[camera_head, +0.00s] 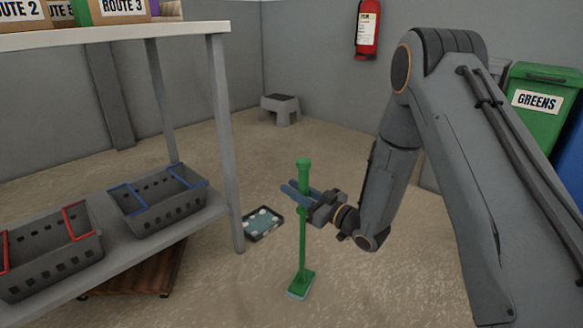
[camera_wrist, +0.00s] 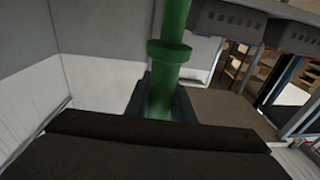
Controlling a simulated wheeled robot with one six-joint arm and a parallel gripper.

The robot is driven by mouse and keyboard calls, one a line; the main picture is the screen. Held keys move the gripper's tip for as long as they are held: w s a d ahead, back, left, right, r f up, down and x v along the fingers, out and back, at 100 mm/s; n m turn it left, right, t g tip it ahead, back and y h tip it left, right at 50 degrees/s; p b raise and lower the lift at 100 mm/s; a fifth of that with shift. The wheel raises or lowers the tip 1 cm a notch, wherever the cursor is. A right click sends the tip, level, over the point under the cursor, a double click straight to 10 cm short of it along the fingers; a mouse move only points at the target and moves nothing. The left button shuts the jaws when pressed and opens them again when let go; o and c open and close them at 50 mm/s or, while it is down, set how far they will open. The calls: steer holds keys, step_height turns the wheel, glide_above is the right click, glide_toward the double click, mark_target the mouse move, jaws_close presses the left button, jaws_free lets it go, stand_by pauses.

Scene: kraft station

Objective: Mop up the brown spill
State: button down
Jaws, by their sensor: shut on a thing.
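A green mop (camera_head: 302,240) stands nearly upright in the head view, its flat head (camera_head: 301,285) down at the floor. My gripper (camera_head: 293,192) is shut on the upper part of the mop's handle, just below its knob. The green handle (camera_wrist: 168,55) also shows in the wrist view, between the dark fingers. I cannot tell whether the mop head touches the floor. No brown spill can be made out for sure on the mottled tan floor.
A shelf (camera_head: 226,130) with grey baskets (camera_head: 160,205) stands at the left. A dark tray (camera_head: 263,224) lies on the floor by its leg. A grey step stool (camera_head: 281,109), a fire extinguisher (camera_head: 367,30) and a green bin (camera_head: 540,105) are farther back. Open floor surrounds the mop.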

step_height(320, 180, up, 8)
steer(key=p, duration=0.6)
steer(key=shift+s+a, duration=0.2)
steer(key=shift+s, duration=0.1)
